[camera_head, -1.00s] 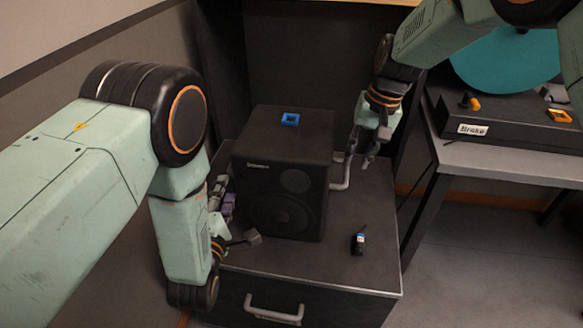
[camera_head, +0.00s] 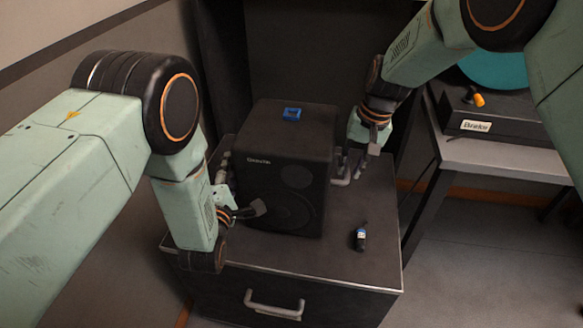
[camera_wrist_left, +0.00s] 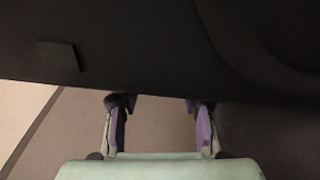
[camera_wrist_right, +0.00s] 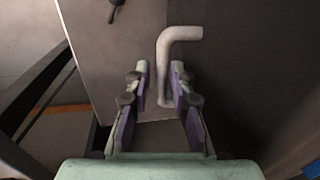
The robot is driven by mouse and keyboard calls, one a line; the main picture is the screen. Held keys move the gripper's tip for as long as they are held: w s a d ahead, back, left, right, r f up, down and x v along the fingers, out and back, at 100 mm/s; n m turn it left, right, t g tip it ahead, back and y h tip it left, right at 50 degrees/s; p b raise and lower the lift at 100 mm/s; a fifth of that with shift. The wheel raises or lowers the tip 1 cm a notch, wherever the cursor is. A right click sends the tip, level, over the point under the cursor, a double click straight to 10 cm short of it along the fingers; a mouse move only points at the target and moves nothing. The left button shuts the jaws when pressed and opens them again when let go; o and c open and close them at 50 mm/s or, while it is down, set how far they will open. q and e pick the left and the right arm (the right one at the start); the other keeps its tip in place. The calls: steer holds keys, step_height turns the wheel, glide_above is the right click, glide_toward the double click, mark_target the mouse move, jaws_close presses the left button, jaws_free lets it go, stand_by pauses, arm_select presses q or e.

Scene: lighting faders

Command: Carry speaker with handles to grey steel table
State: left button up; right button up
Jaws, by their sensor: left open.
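The speaker (camera_head: 285,175) is a black box standing upright on a dark drawer cabinet. A pale bent handle (camera_head: 342,180) is on its right side; the handle also shows in the right wrist view (camera_wrist_right: 180,34). My right gripper (camera_head: 352,170) is open, with the handle bar between its fingers in the right wrist view (camera_wrist_right: 160,75). My left gripper (camera_head: 232,205) is open beside the speaker's left side. In the left wrist view its fingers (camera_wrist_left: 157,104) are apart below a dark surface, with no handle visible between them. The grey steel table (camera_head: 515,157) stands at the right.
A blue piece (camera_head: 292,114) sits on the speaker. A console labelled "Brake" (camera_head: 490,122) occupies the table's back. A drawer handle (camera_head: 274,305) sticks out in front.

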arm_select(q)
steer(key=shift+w+a, duration=0.25)
steer(key=shift+w, duration=0.65)
arm_select(e)
steer(key=shift+a+f, duration=0.5)
steer(key=shift+f, duration=0.25)
arm_select(q)
steer(key=shift+w, duration=0.1)
arm_select(e)
steer(key=shift+f, duration=0.15)
arm_select(q)
steer(key=shift+w+d, duration=0.15)
steer(key=shift+d, duration=0.15)
arm_select(e)
steer(key=shift+d+f, duration=0.15)
steer(key=shift+d, duration=0.05)
arm_select(q)
steer(key=shift+a, duration=0.1)
steer(key=shift+c, duration=0.2)
arm_select(e)
steer(key=shift+a, duration=0.1)
steer(key=shift+c, duration=0.2)
